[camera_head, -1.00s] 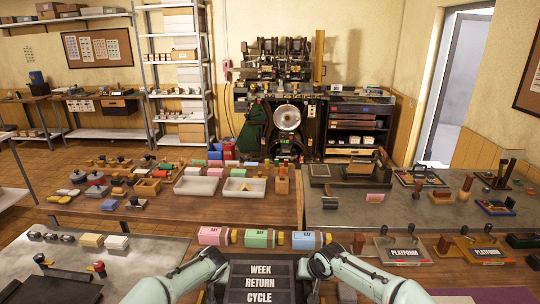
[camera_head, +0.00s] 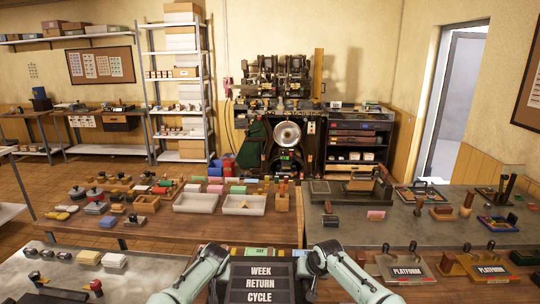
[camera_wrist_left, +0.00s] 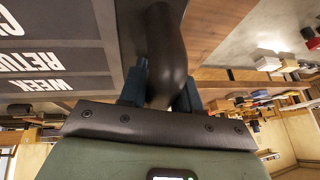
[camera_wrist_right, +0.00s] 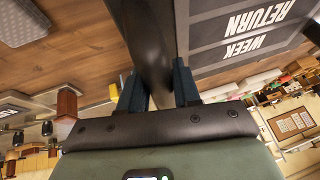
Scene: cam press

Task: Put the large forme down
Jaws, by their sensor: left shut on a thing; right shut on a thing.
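The large forme (camera_head: 260,283) is a dark plate with three white-lettered rows, WEEK, RETURN and CYCLE. It sits at the bottom middle of the head view, between my two arms. My left gripper (camera_wrist_left: 160,92) is shut on a dark rounded handle (camera_wrist_left: 166,55) at one side of the forme. My right gripper (camera_wrist_right: 158,90) is shut on the matching handle (camera_wrist_right: 150,45) at the other side. Wooden surface shows past the forme in both wrist views. Whether the forme touches anything beneath is hidden.
Coloured blocks (camera_head: 256,250) lie just beyond the forme, mostly covered. Two PLATFORM plates (camera_head: 407,272) with handles stand to the right. A brown table (camera_head: 160,230) with white trays (camera_head: 244,211) and small stamps lies ahead. A press (camera_head: 287,135) stands at the back wall.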

